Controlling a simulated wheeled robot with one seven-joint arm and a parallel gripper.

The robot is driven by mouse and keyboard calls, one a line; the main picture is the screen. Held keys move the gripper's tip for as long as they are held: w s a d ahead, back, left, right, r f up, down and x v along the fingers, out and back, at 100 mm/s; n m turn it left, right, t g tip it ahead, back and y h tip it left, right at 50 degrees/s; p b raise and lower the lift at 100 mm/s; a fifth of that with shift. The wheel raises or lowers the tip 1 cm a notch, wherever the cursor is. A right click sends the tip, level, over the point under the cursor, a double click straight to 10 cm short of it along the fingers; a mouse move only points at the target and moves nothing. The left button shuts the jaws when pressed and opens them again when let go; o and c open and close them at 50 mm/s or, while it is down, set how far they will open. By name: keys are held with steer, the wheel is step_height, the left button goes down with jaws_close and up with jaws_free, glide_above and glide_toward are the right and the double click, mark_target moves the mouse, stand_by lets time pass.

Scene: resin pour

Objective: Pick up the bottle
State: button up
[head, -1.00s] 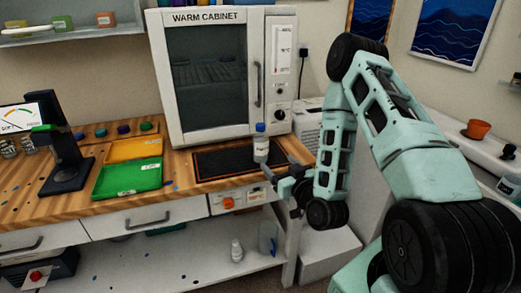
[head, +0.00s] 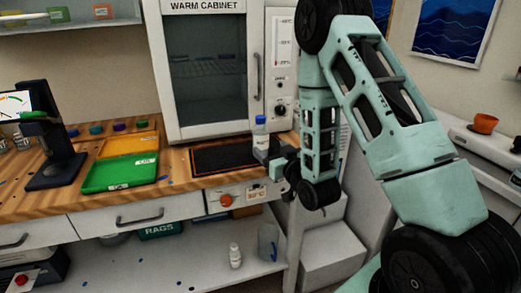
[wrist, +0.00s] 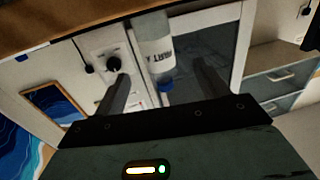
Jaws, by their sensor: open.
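The bottle (head: 261,136) is clear with a white label and a blue cap. It stands upright at the right end of the dark mat on the bench, in front of the cabinet. My gripper (head: 268,158) is open beside its lower part in the head view. In the wrist view the bottle (wrist: 153,42) appears upside down, with its cap toward me, between the two spread fingers of my gripper (wrist: 161,72). I cannot tell whether a finger touches it. The fingers partly hide its lower part in the head view.
The warm cabinet (head: 207,75) stands behind the dark mat (head: 215,160). A green tray (head: 112,175) and an orange tray (head: 130,144) lie to the left, near a dark instrument stand (head: 58,140). A small white bottle (head: 235,258) and a jug (head: 268,242) stand on the lower shelf.

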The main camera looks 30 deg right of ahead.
mark_target(263, 141)
steer(key=b, duration=0.3)
steer(key=shift+w+f, duration=0.25)
steer(key=w, duration=0.3)
steer(key=shift+w+d+r, duration=0.25)
steer(key=shift+w+r, duration=0.1)
steer(key=shift+w+d+f+p, duration=0.1)
steer(key=shift+w+d+p, duration=0.15)
steer(key=shift+w, duration=0.8)
steer(key=shift+w+d+f+p, duration=0.1)
steer(key=shift+w+p, duration=0.15)
steer(key=shift+w, duration=0.8)
steer(key=shift+w+d+f+p, duration=0.1)
steer(key=shift+w+d+p, duration=0.15)
steer(key=shift+w, duration=0.8)
steer(key=c, duration=1.2)
steer(key=shift+c, duration=0.2)
steer(key=shift+r, duration=0.1)
